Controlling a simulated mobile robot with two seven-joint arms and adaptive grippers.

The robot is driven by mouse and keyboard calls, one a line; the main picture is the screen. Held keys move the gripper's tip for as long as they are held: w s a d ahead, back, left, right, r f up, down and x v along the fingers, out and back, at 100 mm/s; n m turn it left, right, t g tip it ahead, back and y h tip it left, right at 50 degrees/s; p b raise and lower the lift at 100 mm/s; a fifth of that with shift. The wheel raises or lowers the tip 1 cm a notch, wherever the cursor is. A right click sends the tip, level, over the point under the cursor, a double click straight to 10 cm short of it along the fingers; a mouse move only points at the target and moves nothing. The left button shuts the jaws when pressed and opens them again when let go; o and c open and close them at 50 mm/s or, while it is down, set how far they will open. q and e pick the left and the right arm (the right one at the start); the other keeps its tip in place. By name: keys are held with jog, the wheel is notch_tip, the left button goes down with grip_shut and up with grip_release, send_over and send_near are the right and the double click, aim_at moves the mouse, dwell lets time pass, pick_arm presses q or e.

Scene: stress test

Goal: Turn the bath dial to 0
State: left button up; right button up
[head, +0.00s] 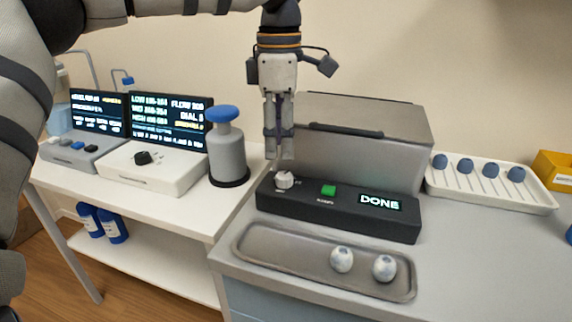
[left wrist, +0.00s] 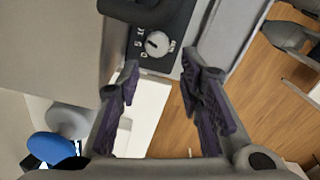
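The bath dial (head: 284,180) is a small white knob at the left end of a black control panel (head: 342,215) in front of a grey metal bath. In the left wrist view the dial (left wrist: 157,43) sits just beyond the fingertips, with printed marks around it; its exact setting is too small to read. My left gripper (head: 279,157) points down above the dial, apart from it. In the left wrist view the gripper (left wrist: 161,65) is open and empty, its fingers spread to either side. My right gripper is not in view.
The panel also has a green button (head: 328,190) and a display (head: 380,202) reading DONE. A tray (head: 250,254) with two pale round items lies in front. A blue-topped bottle (head: 226,150) stands left, beside a white unit (head: 155,172) with a black knob.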

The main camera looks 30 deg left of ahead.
aim_at(282, 175)
pick_arm(q)
jog(key=f, duration=0.7)
jog(key=shift+w, duration=0.2)
jog(key=shift+r, duration=0.1)
grip_shut()
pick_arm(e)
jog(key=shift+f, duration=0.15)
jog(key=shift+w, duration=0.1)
pick_arm(q)
jog(key=shift+s+r+n+p, duration=0.1)
jog(key=shift+r+n+p, duration=0.2)
jog(key=shift+n+p, duration=0.8)
jog(key=shift+n, duration=0.6)
jog(key=shift+f+n, duration=0.2)
jog(key=shift+n, duration=0.6)
jog(key=shift+d+f+n, duration=0.1)
jog(key=shift+f+n, duration=0.05)
jog(key=shift+n, duration=1.45)
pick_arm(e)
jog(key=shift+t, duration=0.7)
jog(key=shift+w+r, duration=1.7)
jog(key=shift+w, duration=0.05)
pick_arm(q)
jog(key=shift+n, duration=0.3)
